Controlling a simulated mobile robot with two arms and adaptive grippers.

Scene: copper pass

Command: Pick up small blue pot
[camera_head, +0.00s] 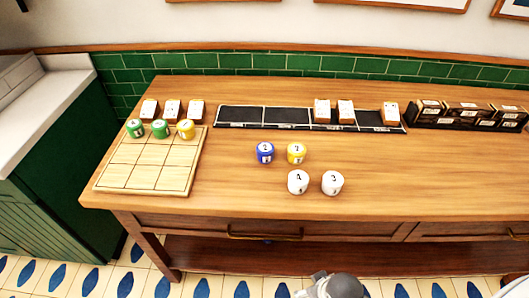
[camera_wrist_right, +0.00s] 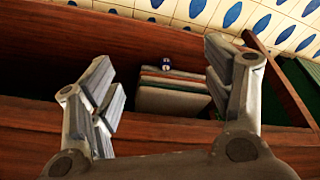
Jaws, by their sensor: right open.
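A small blue pot (camera_head: 264,153) with a pale label and a dark mark on top stands on the wooden table, left of a yellow pot (camera_head: 296,153). In the right wrist view a small blue-and-white object (camera_wrist_right: 166,63) sits at the far edge of a folded stack on a wooden surface; it is too small to identify surely. My right gripper (camera_wrist_right: 160,75) is open, its fingers spread on either side of that stack, with nothing between them. Part of my right arm shows at the bottom of the head view. My left gripper is not in view.
Two white pots (camera_head: 315,183) stand in front. A gridded wooden board (camera_head: 148,178) carries green and yellow pots at its back. A black tray (camera_head: 285,116) and dark boxes (camera_head: 467,113) line the back. The table's right front is clear. A drawer handle (camera_head: 264,234) juts below.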

